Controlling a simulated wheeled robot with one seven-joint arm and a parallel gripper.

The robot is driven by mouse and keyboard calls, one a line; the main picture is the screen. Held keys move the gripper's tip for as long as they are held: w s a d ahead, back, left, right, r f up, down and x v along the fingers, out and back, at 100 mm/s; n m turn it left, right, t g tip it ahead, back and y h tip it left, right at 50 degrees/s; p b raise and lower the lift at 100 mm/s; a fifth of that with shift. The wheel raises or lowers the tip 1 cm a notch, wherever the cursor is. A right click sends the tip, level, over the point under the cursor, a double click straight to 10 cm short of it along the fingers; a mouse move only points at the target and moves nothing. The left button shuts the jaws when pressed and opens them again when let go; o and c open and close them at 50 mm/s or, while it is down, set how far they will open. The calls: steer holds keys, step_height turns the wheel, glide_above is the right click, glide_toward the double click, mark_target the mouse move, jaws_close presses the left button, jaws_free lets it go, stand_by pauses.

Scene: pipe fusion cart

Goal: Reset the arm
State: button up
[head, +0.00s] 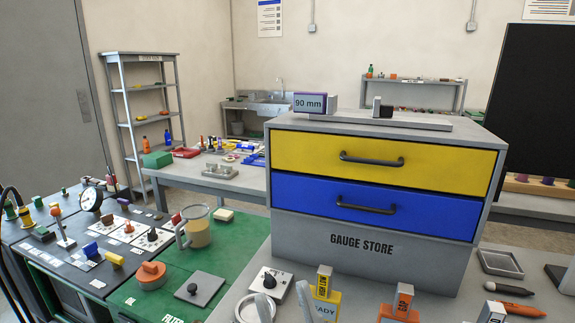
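I see no part of my gripper or arm in the head view, so its pose and opening do not show. The grey gauge store cabinet (352,246) stands in front of me on a grey surface. Its yellow drawer (300,153) and blue drawer (305,196) both look shut. On its top lies a flat grey bar with a purple-edged block marked 90 mm (310,103) and a small black and grey block (383,109).
At left, a dark panel (60,262) carries knobs, levers and a gauge (90,199). Orange and yellow tagged items (400,305) crowd the front edge. A grey tray (501,263) lies right of the cabinet.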

steer(key=s+d+f+m+g+h, duration=0.2)
steer(key=s+d+f+m+h, duration=0.25)
steer(key=d+f, duration=0.3)
steer(key=s+d+f+m+g+h, duration=0.2)
steer(key=s+d+f+m+h, duration=0.25)
steer(key=f, duration=0.45)
steer(key=s+d+f+n+g+h, duration=0.1)
steer(key=s+d+f+g, duration=0.2)
steer(key=s, duration=0.4)
steer(key=s+d+f+n+g+h+p, duration=0.1)
steer(key=s+d+f+g, duration=0.2)
steer(key=s+d+f, duration=0.2)
steer(key=s, duration=0.3)
steer(key=shift+s+f, duration=0.2)
steer(key=shift+s, duration=0.05)
